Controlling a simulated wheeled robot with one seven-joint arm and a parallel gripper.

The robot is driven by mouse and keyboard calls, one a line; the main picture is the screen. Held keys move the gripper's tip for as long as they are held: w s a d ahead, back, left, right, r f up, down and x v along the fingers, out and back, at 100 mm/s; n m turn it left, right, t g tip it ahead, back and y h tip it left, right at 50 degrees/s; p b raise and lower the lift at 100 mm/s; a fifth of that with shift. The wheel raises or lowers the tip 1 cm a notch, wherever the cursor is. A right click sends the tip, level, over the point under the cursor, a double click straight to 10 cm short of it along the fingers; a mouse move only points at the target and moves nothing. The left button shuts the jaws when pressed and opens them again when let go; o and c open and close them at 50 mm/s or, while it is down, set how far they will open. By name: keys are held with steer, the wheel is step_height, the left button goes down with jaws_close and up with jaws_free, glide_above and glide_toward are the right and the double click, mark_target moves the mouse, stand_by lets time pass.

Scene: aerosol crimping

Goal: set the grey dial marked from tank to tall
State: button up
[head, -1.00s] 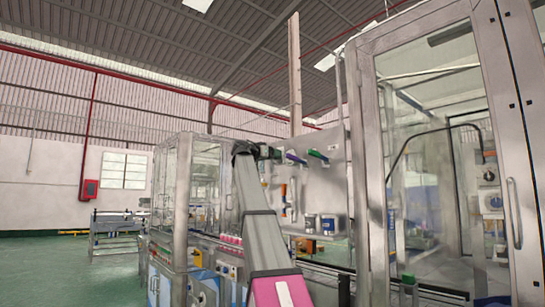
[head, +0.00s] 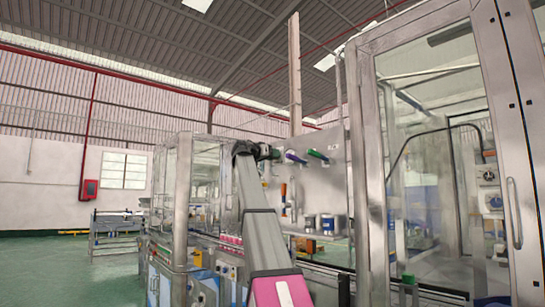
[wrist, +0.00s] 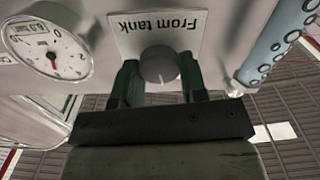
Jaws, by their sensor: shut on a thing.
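The grey dial (wrist: 159,65) shows in the wrist view below a white plate reading "From tank" (wrist: 158,25), which appears upside down. My gripper (wrist: 160,77) has one green finger on each side of the dial and is shut on it. The dial's pointer and any "tall" marking cannot be made out. In the head view my gripper (head: 272,153) is small, at the end of my raised arm by the grey panel (head: 335,185); the dial cannot be told apart there.
A round pressure gauge (wrist: 48,48) with a red needle is left of the dial in the wrist view. In the head view, purple (head: 295,157) and green (head: 317,155) parts stick out from the panel.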

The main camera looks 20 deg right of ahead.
steer(key=shift+w+n, duration=0.1)
steer(key=shift+n, duration=3.6)
steer(key=o, duration=0.9)
steer(key=shift+a, duration=0.15)
steer(key=v, duration=1)
steer(key=shift+a, duration=0.3)
